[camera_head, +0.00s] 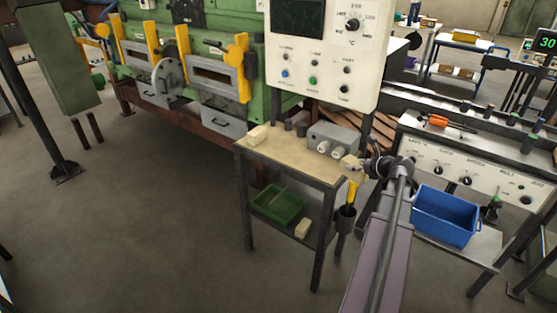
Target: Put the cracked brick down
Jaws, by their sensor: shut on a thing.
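My gripper (361,168) is at the right end of a small wooden-topped table (290,156). It is shut on a pale, cream-coloured brick (349,161), which I take to be the cracked brick. The brick is at the table's right edge, partly hidden by the gripper. I cannot tell whether it touches the top, and no crack shows at this size. A similar pale brick (257,135) lies at the table's back left corner. Another pale brick (302,228) lies on the lower shelf.
A grey box with round fittings (334,142) and small dark cylinders (295,128) stand along the table's back. A green tray (279,204) is on the lower shelf. A yellow-handled tool (353,189) hangs at the right. A blue bin (445,215) stands further right. The table's front middle is clear.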

